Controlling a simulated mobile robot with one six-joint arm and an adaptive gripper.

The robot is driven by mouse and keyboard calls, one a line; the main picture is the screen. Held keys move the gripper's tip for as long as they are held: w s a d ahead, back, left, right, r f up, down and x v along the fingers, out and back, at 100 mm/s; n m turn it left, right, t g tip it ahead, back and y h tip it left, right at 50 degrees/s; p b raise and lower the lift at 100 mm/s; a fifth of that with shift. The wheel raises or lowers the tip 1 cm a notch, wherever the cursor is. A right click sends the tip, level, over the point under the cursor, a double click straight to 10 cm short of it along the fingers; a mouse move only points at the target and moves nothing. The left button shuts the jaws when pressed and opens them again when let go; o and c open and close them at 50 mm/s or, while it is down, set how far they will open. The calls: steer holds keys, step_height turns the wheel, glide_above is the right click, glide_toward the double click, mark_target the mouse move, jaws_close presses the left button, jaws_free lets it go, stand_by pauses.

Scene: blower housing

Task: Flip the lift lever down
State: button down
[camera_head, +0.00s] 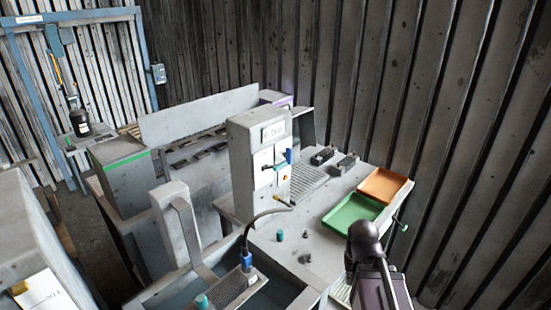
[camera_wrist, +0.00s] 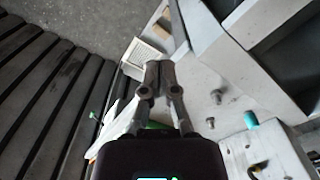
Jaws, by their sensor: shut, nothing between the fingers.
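My gripper (camera_wrist: 158,75) is shut and empty in the wrist view, its fingertips together above the bench. In the head view only my dark arm shows at the lower right, and the fingertips cannot be made out. No part is clearly marked as the lift lever. A thin lever with a green knob (camera_head: 404,227) sticks out at the bench's right edge, just right of my arm. My gripper touches none of these as far as I can see.
A green tray (camera_head: 352,214) and an orange tray (camera_head: 382,184) lie on the bench right of the housing. A bent black hose (camera_head: 249,236) rises in front. Small pegs, one teal (camera_head: 280,235), stand on the bench. A ribbed metal wall (camera_head: 455,130) closes the right side.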

steer(key=w+a+r+m+t+h+p, duration=0.1)
steer(key=w+a+r+m+h+p, duration=0.35)
steer(key=w+a+r+p, duration=1.15)
steer(key=w+a+r+t+h+p, duration=0.2)
steer(key=a+r+p, duration=0.2)
steer(key=a+r, duration=0.3)
steer(key=w+a+r+t+h+p, duration=0.1)
steer(key=w+a+r+h+p, duration=0.1)
steer(key=a+r, duration=0.5)
steer(key=shift+w+a+r+m+t+p, duration=0.4)
steer(key=shift+w+a+p, duration=0.25)
steer(key=shift+w+p, duration=0.25)
steer(key=shift+d+f+h, duration=0.1)
steer(key=shift+f+h, duration=0.05)
steer(key=shift+h, duration=0.1)
steer(key=b+x, duration=0.6)
steer(key=x, duration=0.3)
steer(key=shift+d+f, duration=0.25)
